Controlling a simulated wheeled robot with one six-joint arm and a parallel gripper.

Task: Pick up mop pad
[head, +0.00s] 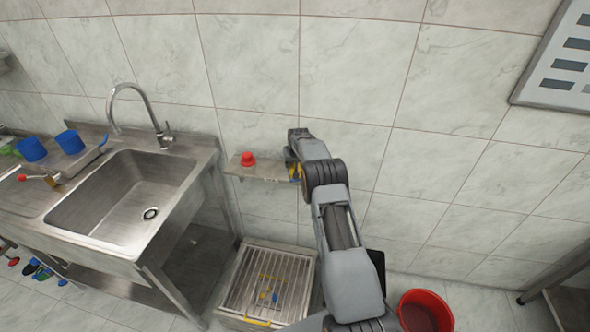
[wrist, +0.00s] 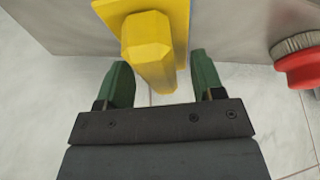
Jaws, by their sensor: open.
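A yellow piece (wrist: 148,55), a flat plate with a chunky faceted grip, fills the upper middle of the wrist view; it is the likeliest mop pad, though I cannot be sure. In the head view a little yellow (head: 291,160) shows at the shelf's right end, mostly hidden by my arm. My gripper (wrist: 161,78) is open. Its green fingers stand on either side of the yellow grip, with visible gaps on both sides. In the head view my gripper (head: 295,152) is at the right end of the small wall shelf.
The metal shelf (head: 262,174) holds a red knob-like cap (head: 248,159), also at the right of the wrist view (wrist: 300,66). A steel sink (head: 128,200) stands left. A slatted box (head: 243,290) and red bucket (head: 425,308) are on the floor.

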